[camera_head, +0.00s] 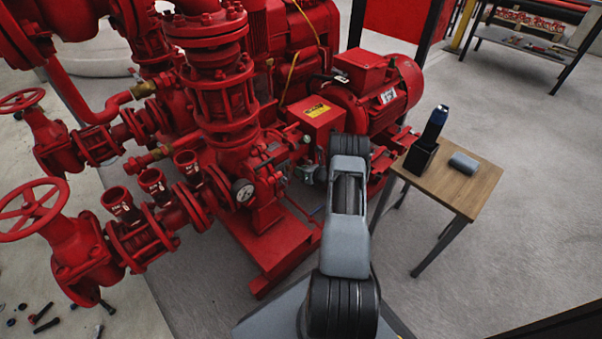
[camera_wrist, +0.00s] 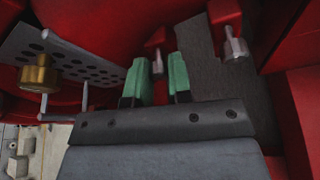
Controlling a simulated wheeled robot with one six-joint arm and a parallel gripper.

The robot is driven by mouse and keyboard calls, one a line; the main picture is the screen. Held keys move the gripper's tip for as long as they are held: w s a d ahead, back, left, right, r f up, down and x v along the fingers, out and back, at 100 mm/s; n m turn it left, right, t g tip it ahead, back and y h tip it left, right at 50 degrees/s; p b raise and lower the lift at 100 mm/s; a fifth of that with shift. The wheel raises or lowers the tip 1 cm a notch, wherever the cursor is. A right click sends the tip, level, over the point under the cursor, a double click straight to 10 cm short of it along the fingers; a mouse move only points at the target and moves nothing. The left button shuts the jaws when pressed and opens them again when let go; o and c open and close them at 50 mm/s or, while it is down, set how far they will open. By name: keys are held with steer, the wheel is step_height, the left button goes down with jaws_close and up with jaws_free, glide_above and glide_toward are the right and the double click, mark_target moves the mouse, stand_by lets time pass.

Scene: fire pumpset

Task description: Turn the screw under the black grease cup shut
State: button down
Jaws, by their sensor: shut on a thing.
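In the wrist view my gripper (camera_wrist: 159,62) has two green fingertips, one on each side of a small pale metal screw (camera_wrist: 158,66) below a red fitting (camera_wrist: 158,40). It is shut on this screw; the contact itself is hard to see. I cannot make out a black grease cup in either view. A similar pale metal screw (camera_wrist: 235,49) under a red fitting stands to the right, apart from my gripper. In the head view my arm hides my gripper and the spot where it works.
A brass cup (camera_wrist: 38,76) and a perforated grey plate (camera_wrist: 70,62) are at the left in the wrist view. Red pump parts crowd close around. In the head view, the red motor (camera_head: 375,90) stands behind, and a small wooden table (camera_head: 455,195) is at the right.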

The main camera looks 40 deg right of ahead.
steer(key=m+y+b, duration=0.1)
steer(key=m+y, duration=0.1)
steer(key=m, duration=0.1)
steer(key=shift+m+b, duration=0.3)
steer(key=shift+y, duration=0.4)
stand_by(0.3)
steer(key=c, duration=1)
jaws_free()
steer(key=shift+c, duration=0.2)
steer(key=p+v, duration=0.4)
steer(key=v, duration=0.9)
steer(key=shift+s, duration=0.4)
steer(key=shift+d, duration=0.1)
